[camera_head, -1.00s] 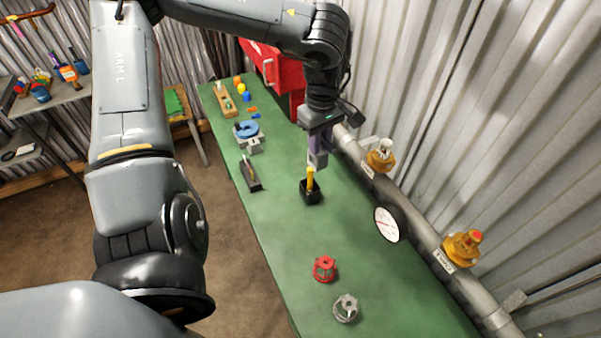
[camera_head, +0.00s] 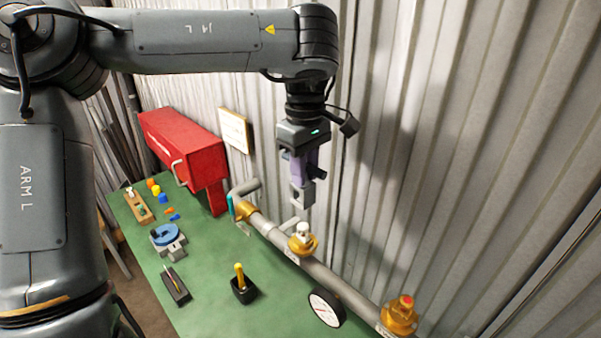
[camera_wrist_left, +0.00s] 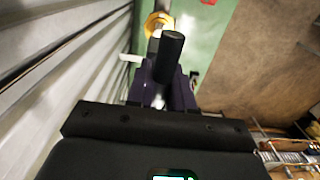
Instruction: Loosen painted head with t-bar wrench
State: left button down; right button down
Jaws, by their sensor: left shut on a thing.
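My left gripper (camera_head: 302,190) hangs pointing down above the pipe, with purple fingers shut on a dark-handled tool, apparently the t-bar wrench. Its dark round bar (camera_wrist_left: 172,45) sticks out past the fingers in the left wrist view; its lower end is hard to make out. Two brass fittings sit on the grey pipe. One has a whitish head (camera_head: 303,230), below the gripper in the head view; the other has a red-painted head (camera_head: 406,300), farther right and nearer. The gripper appears apart from both. A brass fitting also shows in the left wrist view (camera_wrist_left: 158,22). My right gripper is out of view.
A grey pipe (camera_head: 350,295) with a round gauge (camera_head: 326,308) runs along the bench (camera_head: 205,290) by the corrugated wall. A yellow-handled tool (camera_head: 240,272) stands in a black block. A blue-topped vise-like fixture (camera_head: 167,236) and a red cabinet (camera_head: 185,145) are farther back.

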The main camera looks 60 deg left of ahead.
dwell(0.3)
pick_arm(q)
jog(key=shift+f+b, duration=0.45)
jog(key=shift+f, duration=0.85)
jog(key=shift+f+b, duration=0.45)
jog(key=shift+f, duration=1.05)
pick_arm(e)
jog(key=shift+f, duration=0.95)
pick_arm(q)
jog(key=shift+r+p, duration=0.1)
jog(key=shift+p, duration=0.2)
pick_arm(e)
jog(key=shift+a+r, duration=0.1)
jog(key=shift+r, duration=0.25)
pick_arm(q)
jog(key=shift+p, duration=0.4)
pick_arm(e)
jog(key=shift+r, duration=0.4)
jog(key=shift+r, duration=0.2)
